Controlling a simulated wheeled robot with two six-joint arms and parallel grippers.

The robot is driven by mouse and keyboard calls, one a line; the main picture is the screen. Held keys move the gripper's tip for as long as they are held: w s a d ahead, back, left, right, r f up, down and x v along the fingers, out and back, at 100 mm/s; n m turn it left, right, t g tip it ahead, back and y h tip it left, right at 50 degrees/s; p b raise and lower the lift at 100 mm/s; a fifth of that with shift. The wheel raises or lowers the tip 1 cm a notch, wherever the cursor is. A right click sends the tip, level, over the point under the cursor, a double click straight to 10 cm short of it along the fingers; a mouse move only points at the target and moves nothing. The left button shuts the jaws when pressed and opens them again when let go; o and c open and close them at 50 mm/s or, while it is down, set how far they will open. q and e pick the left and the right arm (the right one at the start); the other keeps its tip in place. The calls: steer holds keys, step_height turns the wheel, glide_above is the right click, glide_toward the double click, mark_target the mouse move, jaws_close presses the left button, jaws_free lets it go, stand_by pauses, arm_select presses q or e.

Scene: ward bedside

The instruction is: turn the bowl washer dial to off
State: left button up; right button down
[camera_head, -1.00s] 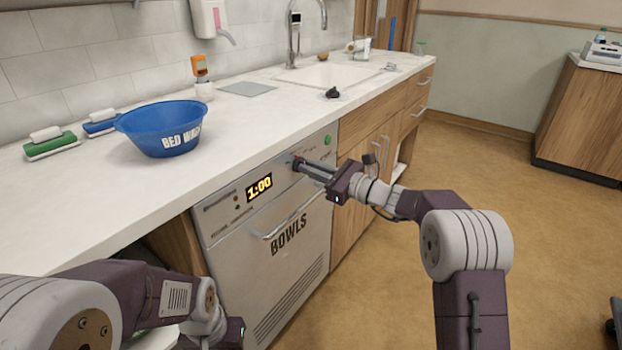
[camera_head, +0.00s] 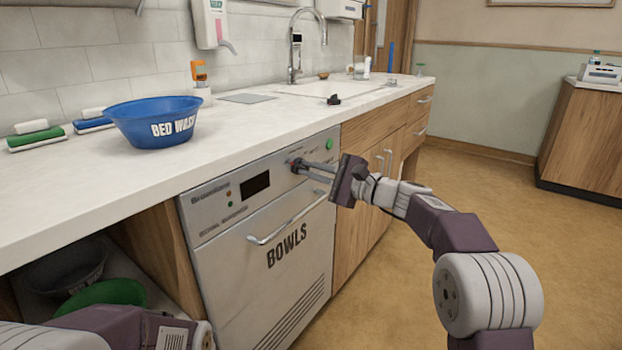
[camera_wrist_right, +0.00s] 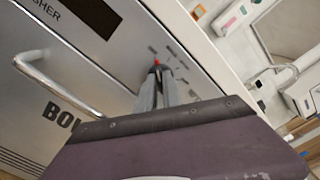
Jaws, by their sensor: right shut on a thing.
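The bowl washer (camera_head: 262,240) is a grey metal front marked BOWLS, set under the counter. Its display (camera_head: 255,185) is dark. The dial (camera_head: 297,164) is at the upper right of its panel, mostly hidden by my fingers; a red spot on it (camera_wrist_right: 157,62) shows in the right wrist view. My right gripper (camera_head: 303,165) is shut on the dial, its fingers reaching in from the right. A green button (camera_head: 329,144) is to the right of the dial. My left arm shows at the lower left, but its fingertips are not in view.
A bar handle (camera_head: 288,219) sticks out below the panel. The blue bed wash bowl (camera_head: 155,122) stands on the counter above. An open bay with a green bowl (camera_head: 105,294) is left of the washer. The floor at right is clear.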

steer(key=shift+n+b, duration=0.3)
steer(key=shift+n, duration=0.1)
steer(key=c, duration=1.5)
jaws_free()
steer(key=p+v, duration=0.2)
steer(key=v, duration=0.7)
